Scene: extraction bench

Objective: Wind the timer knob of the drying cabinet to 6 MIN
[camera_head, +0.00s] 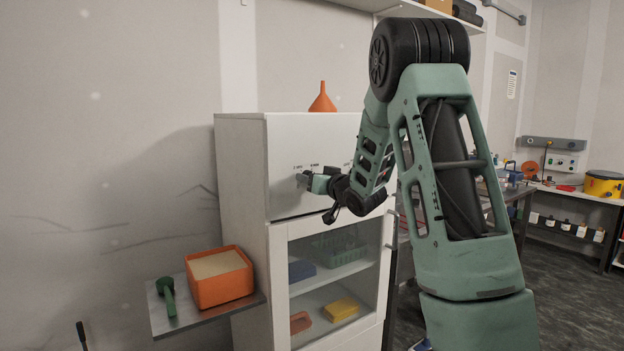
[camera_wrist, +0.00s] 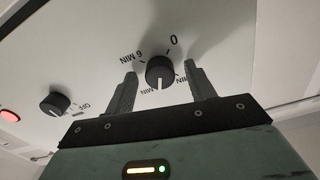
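The drying cabinet (camera_head: 240,185) is white, with a control panel (camera_head: 285,150) above a glazed door. In the wrist view, the timer knob (camera_wrist: 160,72) is round and black, with labels 0, 6 MIN and partly hidden MIN marks around it. A pale line on its face points down in the picture, toward a partly hidden MIN label, away from 6 MIN at upper left. My gripper (camera_wrist: 161,76) is open, one finger on each side of the knob, with a visible gap on both sides. In the head view, my gripper (camera_head: 304,180) is at the panel and hides the knob.
A second black knob (camera_wrist: 55,103) marked OFF and a red light (camera_wrist: 9,116) are on the panel at left. An orange funnel (camera_head: 322,99) stands on the cabinet. A side shelf (camera_head: 163,325) holds an orange bin (camera_head: 220,289) and a green tool (camera_head: 168,296).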

